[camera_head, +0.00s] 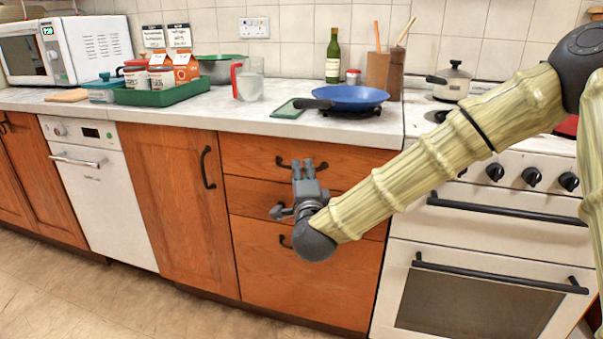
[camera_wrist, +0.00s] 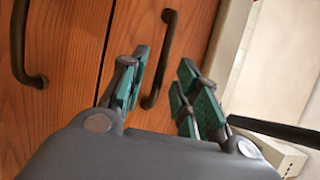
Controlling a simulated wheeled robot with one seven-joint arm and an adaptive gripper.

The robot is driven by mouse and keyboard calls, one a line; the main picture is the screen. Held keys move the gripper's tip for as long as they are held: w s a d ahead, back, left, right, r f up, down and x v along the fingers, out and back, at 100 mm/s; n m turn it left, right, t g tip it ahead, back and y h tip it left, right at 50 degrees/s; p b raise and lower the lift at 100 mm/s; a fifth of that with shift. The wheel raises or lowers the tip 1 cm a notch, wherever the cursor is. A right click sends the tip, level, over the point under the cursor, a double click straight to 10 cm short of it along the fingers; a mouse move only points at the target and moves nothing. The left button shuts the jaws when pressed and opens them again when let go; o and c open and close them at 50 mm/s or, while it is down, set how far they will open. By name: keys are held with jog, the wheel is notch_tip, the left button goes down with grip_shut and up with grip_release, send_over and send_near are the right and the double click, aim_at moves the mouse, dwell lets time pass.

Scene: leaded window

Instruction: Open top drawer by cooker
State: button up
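The top drawer (camera_head: 245,152) is a wooden front just under the worktop, left of the cooker, and looks closed. Its dark curved handle (camera_head: 282,163) is partly hidden by my gripper (camera_head: 303,168) in the head view. In the wrist view, my gripper (camera_wrist: 163,70) has its two green-padded fingers apart. A dark handle (camera_wrist: 168,50) lies in the gap between them as seen there, closer to the left finger. I see no clear contact, and I cannot tell how deep the handle sits between the fingers.
The cooker (camera_head: 400,250) stands right of the drawers, with black door handles and knobs. Lower drawers (camera_head: 300,285) are below. A blue pan (camera_head: 350,98) sits on the worktop (camera_head: 200,120) above, its handle pointing left. The floor (camera_head: 60,290) in front at left is clear.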

jog(key=shift+w+a+r, duration=0.1)
jog(key=shift+w, duration=1.2)
grip_shut()
